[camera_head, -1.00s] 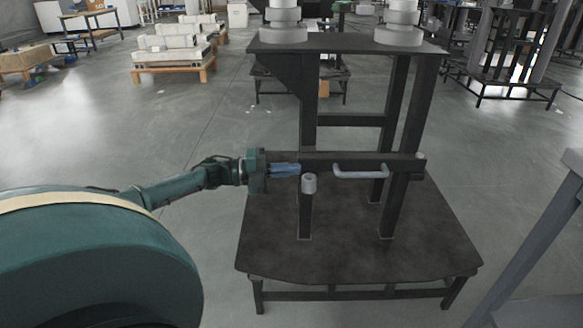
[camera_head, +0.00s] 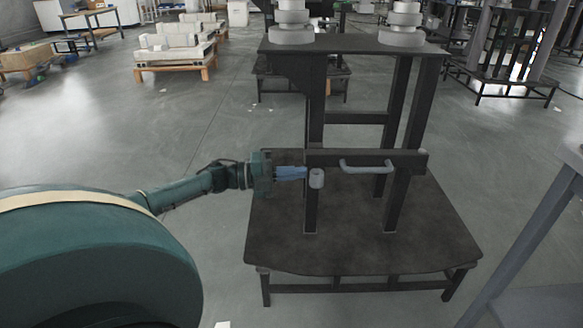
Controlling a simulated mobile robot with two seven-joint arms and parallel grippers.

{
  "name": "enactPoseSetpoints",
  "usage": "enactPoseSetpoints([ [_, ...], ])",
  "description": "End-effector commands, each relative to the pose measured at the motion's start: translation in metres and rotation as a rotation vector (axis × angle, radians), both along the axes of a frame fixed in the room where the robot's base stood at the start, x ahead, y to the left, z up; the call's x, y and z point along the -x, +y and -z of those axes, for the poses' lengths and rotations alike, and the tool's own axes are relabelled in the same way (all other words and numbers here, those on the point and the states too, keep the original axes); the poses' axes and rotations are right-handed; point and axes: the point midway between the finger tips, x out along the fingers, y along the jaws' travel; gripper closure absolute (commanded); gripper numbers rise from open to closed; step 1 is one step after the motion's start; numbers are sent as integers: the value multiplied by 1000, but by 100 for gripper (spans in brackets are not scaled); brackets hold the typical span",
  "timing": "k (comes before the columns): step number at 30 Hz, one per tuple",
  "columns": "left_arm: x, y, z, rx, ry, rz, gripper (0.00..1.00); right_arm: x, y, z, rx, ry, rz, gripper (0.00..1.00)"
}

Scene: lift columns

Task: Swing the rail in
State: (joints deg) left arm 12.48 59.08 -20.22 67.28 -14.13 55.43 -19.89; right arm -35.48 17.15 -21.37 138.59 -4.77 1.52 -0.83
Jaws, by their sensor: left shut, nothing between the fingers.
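The rail (camera_head: 408,158) is a dark flat bar lying across the front of the dark stand, with a pale grey pull handle (camera_head: 368,168) on its near face. A short post with a grey cap (camera_head: 316,179) stands near the rail's left end. My left gripper (camera_head: 292,173) comes in from the left, with blue fingers shut and empty. Its fingertips point right, close to the capped post and the rail's left end; I cannot tell whether they touch. My right gripper is not in view.
The stand has a broad dark base plate (camera_head: 350,245) on low legs and a top shelf (camera_head: 350,46) carrying stacked grey discs (camera_head: 291,22). A grey slanted frame (camera_head: 530,250) rises at the right edge. Pallets (camera_head: 175,72) stand far back left. Open floor lies around the stand.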

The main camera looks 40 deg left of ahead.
Motion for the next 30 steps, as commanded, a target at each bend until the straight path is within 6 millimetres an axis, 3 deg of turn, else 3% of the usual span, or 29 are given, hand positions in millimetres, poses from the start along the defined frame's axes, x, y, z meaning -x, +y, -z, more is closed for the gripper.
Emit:
enactPoseSetpoints([
  [1,5,19,-1,-8,2,-14,100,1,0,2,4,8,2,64],
  [3,12,34,0,-6,4,-12,100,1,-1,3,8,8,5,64],
  [12,31,78,1,-6,2,-6,100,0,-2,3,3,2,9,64],
  [30,35,85,1,-5,4,-2,100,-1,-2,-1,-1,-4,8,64],
])
